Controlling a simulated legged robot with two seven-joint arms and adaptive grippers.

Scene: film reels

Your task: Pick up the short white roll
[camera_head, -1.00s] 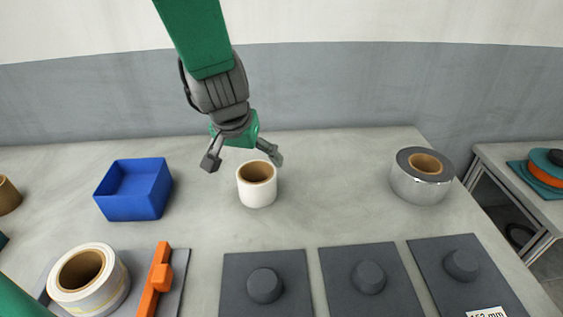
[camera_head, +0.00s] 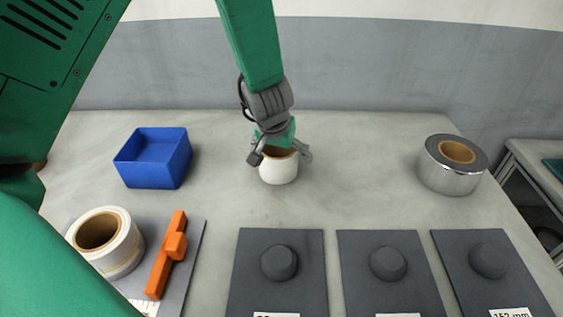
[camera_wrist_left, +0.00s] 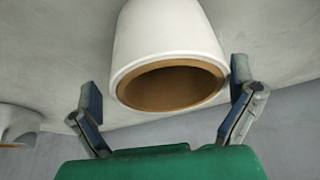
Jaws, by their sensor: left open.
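The short white roll (camera_head: 279,172) stands upright on the grey table, its brown cardboard core facing up. My left gripper (camera_head: 281,157) is above it, with open fingers on either side of the roll's top, and hides part of the rim. In the left wrist view the white roll (camera_wrist_left: 168,40) sits between the two spread fingertips (camera_wrist_left: 168,99), with a gap at the left finger; the right finger is very close to its side, and I cannot tell if it touches. My right gripper is not in view.
A blue bin (camera_head: 153,160) stands left. A wide roll (camera_head: 104,243) and an orange tool (camera_head: 168,256) lie front left. Dark plates with round pegs (camera_head: 278,262) line the front. A silver roll (camera_head: 451,166) stands right. The table around the white roll is clear.

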